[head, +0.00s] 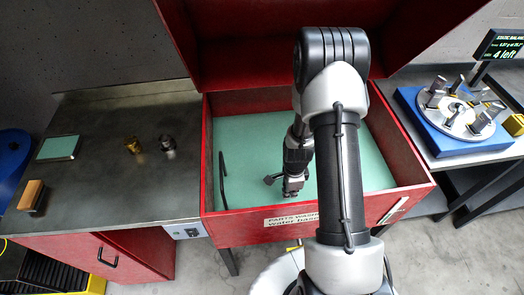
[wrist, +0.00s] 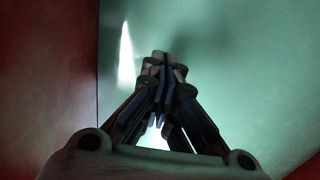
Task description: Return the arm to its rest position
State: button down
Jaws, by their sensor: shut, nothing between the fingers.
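My gripper (head: 291,187) is inside the open red parts washer (head: 250,232), low over its green basin floor (head: 244,130). In the wrist view my gripper (wrist: 162,62) has its fingers together, with nothing between them. The green basin surface (wrist: 225,60) lies around and beyond the fingertips, and a red wall (wrist: 45,70) stands at the left. My arm reaches forward over the washer's front edge and bends down into the basin. I cannot tell whether the fingertips touch the floor.
The washer's red lid (head: 235,40) stands open behind my arm. A black bent spout (head: 222,180) rises at the basin's left. A metal bench (head: 95,190) at left holds a brass part (head: 132,145) and a steel part (head: 168,145). A blue balancing stand (head: 440,138) is at right.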

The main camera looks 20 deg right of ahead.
jog(key=w+a+r+n+t, duration=0.1)
jog(key=a+r+n, duration=0.25)
jog(key=r, duration=0.85)
jog(key=a+r+n+t, duration=0.15)
jog(key=r+n, duration=0.35)
jog(key=r, duration=0.7)
jog(key=s+a+r+n+t, duration=0.1)
jog(key=s+a+r+n, duration=0.3)
jog(key=s+r+n, duration=0.2)
jog(key=s+a+r+n+t, duration=0.1)
jog(key=s+a+r+n, duration=0.2)
jog(key=s+r+n, duration=0.3)
jog(key=s+r, duration=0.4)
jog(key=shift+s+a, duration=0.25)
jog(key=shift+a, duration=0.1)
